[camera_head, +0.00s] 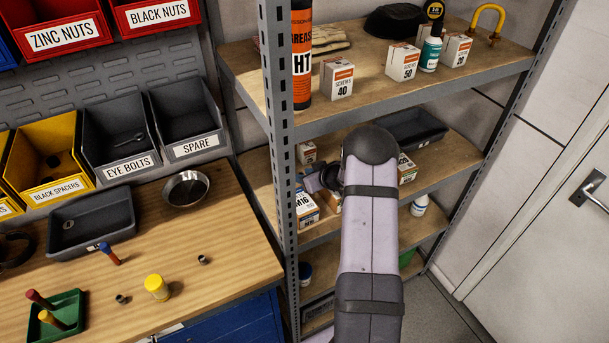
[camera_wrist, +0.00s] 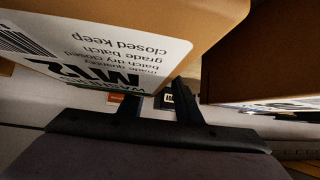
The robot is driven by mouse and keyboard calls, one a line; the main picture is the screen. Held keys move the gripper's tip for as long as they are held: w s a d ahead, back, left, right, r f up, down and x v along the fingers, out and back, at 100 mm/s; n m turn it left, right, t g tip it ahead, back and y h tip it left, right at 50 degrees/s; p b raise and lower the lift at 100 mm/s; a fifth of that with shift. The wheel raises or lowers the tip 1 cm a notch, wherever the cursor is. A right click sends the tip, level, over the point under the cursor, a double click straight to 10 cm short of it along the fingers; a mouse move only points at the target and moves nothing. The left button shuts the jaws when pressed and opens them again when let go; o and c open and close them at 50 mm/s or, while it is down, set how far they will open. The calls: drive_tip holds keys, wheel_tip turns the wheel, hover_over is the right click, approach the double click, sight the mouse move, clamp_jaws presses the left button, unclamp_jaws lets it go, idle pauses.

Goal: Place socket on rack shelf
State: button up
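Two small dark metal sockets stand on the wooden workbench in the head view, one at right (camera_head: 203,259) and one nearer the front (camera_head: 121,299). I cannot tell whether either is the task's socket. My gripper (camera_head: 328,180) reaches into the rack's middle shelf (camera_head: 262,182), among small boxes and mostly behind my arm. In the wrist view its two dark fingers (camera_wrist: 160,103) stand apart, with their tips hidden behind an M12 box (camera_wrist: 100,45). No socket shows between them, but the hidden tips leave it unclear whether something is held.
A brown box (camera_wrist: 262,55) hangs close at right in the wrist view. An M16 box (camera_head: 306,208) and a dark tray (camera_head: 412,128) stand on the middle shelf. The upper shelf (camera_head: 355,115) lies above, and a steel post (camera_head: 279,150) is left of my arm.

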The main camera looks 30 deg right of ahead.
drive_tip(key=shift+r, duration=0.2)
drive_tip(key=b+v, duration=0.1)
drive_tip(key=v, duration=1.1)
drive_tip(key=shift+b, duration=0.4)
